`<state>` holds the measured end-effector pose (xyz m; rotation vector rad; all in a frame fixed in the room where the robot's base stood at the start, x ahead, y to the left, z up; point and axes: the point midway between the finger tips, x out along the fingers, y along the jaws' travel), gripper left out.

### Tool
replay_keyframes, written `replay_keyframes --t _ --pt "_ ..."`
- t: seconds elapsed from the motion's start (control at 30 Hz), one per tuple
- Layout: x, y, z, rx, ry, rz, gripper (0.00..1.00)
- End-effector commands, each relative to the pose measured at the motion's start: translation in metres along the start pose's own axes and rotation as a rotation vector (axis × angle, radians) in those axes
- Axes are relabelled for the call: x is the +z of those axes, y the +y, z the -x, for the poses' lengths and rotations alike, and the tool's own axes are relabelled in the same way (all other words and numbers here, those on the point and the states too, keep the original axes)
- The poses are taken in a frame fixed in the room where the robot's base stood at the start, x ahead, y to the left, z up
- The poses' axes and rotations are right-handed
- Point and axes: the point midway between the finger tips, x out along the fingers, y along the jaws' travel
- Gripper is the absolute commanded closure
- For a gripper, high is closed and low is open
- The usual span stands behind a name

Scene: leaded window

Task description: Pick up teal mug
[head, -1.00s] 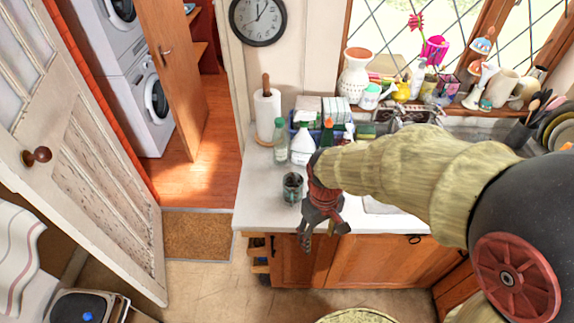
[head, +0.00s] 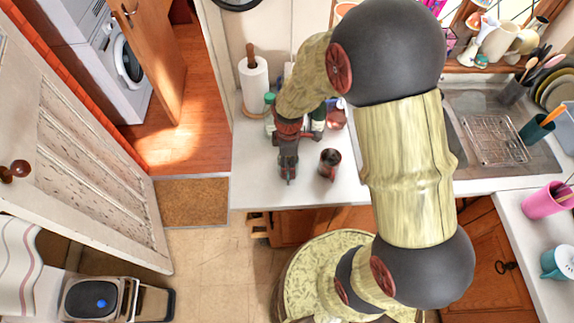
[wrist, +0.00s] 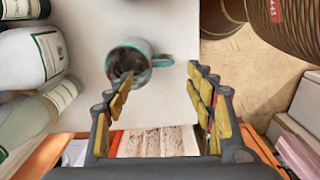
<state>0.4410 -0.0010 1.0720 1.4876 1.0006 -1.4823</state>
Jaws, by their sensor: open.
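The teal mug (wrist: 131,65) stands upright on the white counter in the wrist view, with a teal rim and handle and a dark, mottled inside. My gripper (wrist: 162,84) is open and empty. The mug lies beyond the fingertips, left of the middle of the gap, and is not between them. In the head view my gripper (head: 288,178) points down over the left end of the counter. It seems to hide the mug there.
A dark reddish cup (head: 330,164) stands just right of my gripper. Bottles (wrist: 30,60) stand close on the left in the wrist view. A paper towel roll (head: 254,82) stands behind. Another teal mug (head: 557,262) is on the right counter. The counter's front edge is near.

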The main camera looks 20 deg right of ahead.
Motion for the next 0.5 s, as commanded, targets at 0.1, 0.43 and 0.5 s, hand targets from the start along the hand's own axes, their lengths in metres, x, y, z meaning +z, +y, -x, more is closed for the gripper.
replay_keyframes --t 0.1,0.43,0.5 --pt "0.001 -0.002 -0.014 -0.006 -0.003 0.013 0.45" --pt "0.001 -0.002 -0.062 -0.004 -0.002 0.01 0.45" --pt "0.0 -0.002 -0.066 -0.004 -0.002 0.01 0.45"
